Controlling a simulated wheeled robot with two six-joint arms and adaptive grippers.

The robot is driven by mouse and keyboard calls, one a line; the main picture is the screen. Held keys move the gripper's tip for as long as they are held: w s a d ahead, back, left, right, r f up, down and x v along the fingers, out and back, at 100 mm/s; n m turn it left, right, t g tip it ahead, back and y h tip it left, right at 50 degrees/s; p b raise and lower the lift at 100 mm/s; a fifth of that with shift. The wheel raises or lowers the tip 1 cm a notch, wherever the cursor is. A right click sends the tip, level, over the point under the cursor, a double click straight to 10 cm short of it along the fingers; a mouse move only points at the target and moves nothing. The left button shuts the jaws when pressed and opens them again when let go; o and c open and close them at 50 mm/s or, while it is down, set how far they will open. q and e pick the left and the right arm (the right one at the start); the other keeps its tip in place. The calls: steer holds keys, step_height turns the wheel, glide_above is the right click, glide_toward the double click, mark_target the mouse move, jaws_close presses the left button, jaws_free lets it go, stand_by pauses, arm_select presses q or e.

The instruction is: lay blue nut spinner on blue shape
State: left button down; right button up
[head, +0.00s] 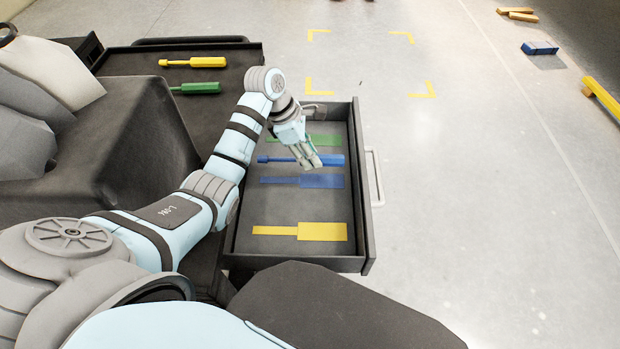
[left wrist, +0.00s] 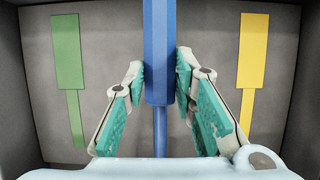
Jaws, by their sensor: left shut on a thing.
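The blue nut spinner (head: 330,160) is held in my left gripper (head: 314,163), level over the open drawer. In the left wrist view the fingers close on both sides of the spinner's thick handle (left wrist: 160,50), and its thin shaft points toward the bottom of the picture. The flat blue shape (head: 321,181) lies on the drawer floor, parallel to the spinner and just nearer to me in the head view. In the left wrist view no blue shape shows apart from the spinner, which may hide it. The exact height of the spinner cannot be told. My right gripper is not in view.
The drawer (head: 363,235) also has a green shape (left wrist: 66,52) and a yellow shape (head: 322,231), both bare. A yellow tool (head: 205,62) and a green tool (head: 203,88) lie on the dark top at the left. The drawer walls stand around the gripper.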

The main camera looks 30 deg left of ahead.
mark_target(315, 181)
arm_select(q)
step_height(315, 181, down, 7)
steer(key=shift+w+f+b, duration=0.1)
steer(key=shift+b, duration=0.35)
steer(key=shift+f, duration=0.2)
steer(key=c, duration=1.3)
jaws_free()
steer(key=shift+r, duration=0.35)
steer(key=p+v, duration=0.6)
steer(key=v, duration=0.1)
steer(key=shift+a+r+p, duration=0.1)
steer(key=shift+r+p, duration=0.2)
steer(key=shift+f, duration=0.15)
